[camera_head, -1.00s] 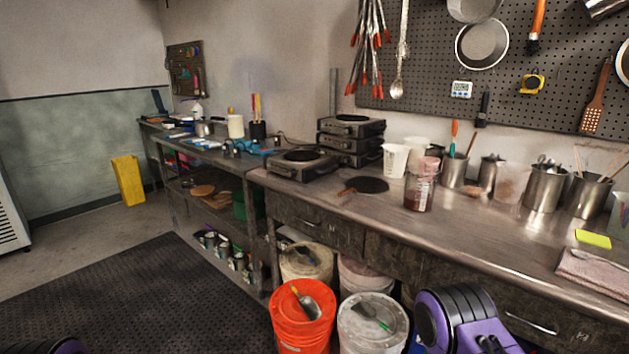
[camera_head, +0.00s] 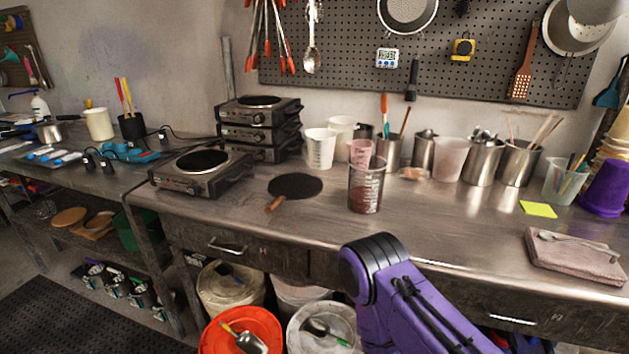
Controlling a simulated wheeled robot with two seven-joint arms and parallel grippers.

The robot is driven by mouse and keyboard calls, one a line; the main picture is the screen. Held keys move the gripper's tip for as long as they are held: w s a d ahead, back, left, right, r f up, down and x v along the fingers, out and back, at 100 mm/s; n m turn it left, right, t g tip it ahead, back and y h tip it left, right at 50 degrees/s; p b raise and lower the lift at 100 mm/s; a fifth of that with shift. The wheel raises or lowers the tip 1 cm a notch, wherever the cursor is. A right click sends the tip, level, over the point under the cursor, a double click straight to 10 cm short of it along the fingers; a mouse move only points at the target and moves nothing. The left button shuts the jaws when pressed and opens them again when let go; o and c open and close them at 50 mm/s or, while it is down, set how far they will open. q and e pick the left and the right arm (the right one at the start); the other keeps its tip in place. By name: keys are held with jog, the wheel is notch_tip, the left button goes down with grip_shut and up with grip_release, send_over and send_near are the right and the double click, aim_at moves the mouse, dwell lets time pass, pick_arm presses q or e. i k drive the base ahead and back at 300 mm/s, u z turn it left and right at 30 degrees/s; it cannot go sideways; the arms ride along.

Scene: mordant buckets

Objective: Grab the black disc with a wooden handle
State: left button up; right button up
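The black disc (camera_head: 296,186) lies flat on the metal counter. Its short wooden handle (camera_head: 275,203) points toward the counter's front edge. It is between a hot plate on the left and a measuring beaker on the right. A purple and black link of my arm comes up from the bottom right, in front of the counter's edge, below and right of the disc. Neither of my grippers shows in the view. Nothing covers the disc.
A hot plate (camera_head: 202,170) stands left of the disc, and a stack of them (camera_head: 258,127) behind. A beaker with dark red contents (camera_head: 366,186) stands close on the right. Lidded buckets, one orange (camera_head: 225,327), stand under the counter (camera_head: 440,226). A folded towel (camera_head: 573,259) lies at right.

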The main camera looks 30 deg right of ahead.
aim_at(290, 187)
jog(key=z, duration=0.6)
jog(key=i, duration=0.65)
jog(key=z, duration=0.65)
